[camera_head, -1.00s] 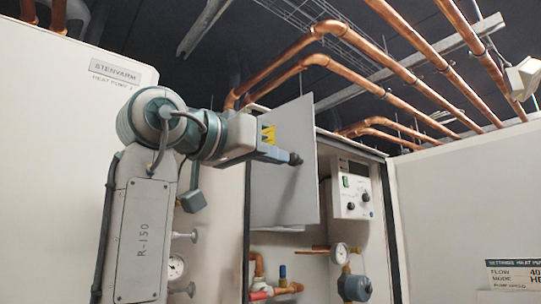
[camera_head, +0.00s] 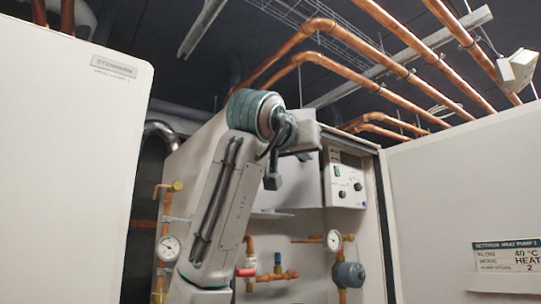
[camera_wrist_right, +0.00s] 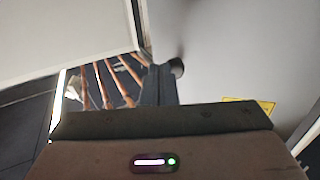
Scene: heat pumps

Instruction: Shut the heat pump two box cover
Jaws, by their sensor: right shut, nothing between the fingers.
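The heat pump two box cover (camera_head: 305,185) is a flat grey panel inside the open cabinet, left of the white control box (camera_head: 345,180). My right arm hides much of it, so I cannot tell whether it is fully shut. In the right wrist view a grey surface with a yellow label, apparently the cover (camera_wrist_right: 235,60), fills the right side. My right gripper (camera_wrist_right: 160,85) is shut and empty, its dark tip close to or touching that surface; contact is unclear. My left gripper is not in view.
Copper pipes (camera_head: 400,70) run overhead. A gauge (camera_head: 168,248), valves and a blue-grey pump (camera_head: 348,275) sit low in the cabinet. A white cabinet (camera_head: 65,170) stands at left, and a large white panel with a settings label (camera_head: 508,256) at right.

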